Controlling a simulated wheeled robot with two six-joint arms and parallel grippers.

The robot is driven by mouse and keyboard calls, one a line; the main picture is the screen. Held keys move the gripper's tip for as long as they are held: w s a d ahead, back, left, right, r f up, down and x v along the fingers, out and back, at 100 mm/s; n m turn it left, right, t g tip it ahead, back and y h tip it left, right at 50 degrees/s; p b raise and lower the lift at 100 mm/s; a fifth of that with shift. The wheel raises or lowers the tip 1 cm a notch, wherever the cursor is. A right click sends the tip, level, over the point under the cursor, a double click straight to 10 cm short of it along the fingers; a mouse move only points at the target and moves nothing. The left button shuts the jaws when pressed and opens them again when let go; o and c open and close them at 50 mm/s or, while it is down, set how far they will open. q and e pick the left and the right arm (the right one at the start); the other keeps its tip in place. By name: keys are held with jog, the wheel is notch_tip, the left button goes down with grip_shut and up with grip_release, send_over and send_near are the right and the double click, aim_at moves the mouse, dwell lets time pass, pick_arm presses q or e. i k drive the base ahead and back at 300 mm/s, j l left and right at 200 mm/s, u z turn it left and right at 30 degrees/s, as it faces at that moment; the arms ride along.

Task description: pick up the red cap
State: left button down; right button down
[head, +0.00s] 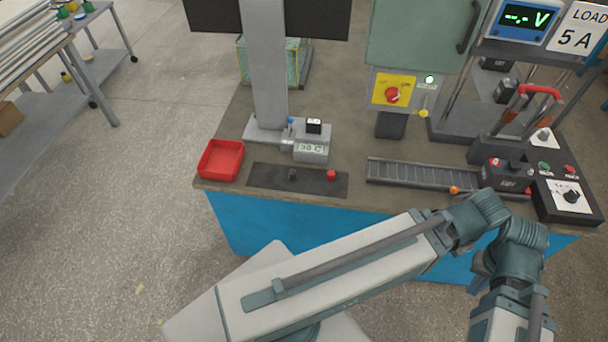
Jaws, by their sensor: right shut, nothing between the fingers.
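A small red cap (331,176) sits on a dark strip (312,184) near the front edge of the bench, with a small dark cap (292,174) to its left on the same strip. My right arm (350,262) crosses the lower part of the head view, and its joints stand at the lower right, in front of the bench. My right gripper is shut and holds nothing; its fingers are largely hidden and not clear. It is apart from the red cap. My left gripper is not in view.
A red tray (221,160) stands left of the strip, and a small meter (312,149) behind it. A roller track (418,175) lies to the right. A black battery (507,176) sits beside a control panel (568,198). A grey column (266,65) rises behind.

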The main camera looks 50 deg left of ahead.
aim_at(331, 176)
jog(key=u, duration=1.4)
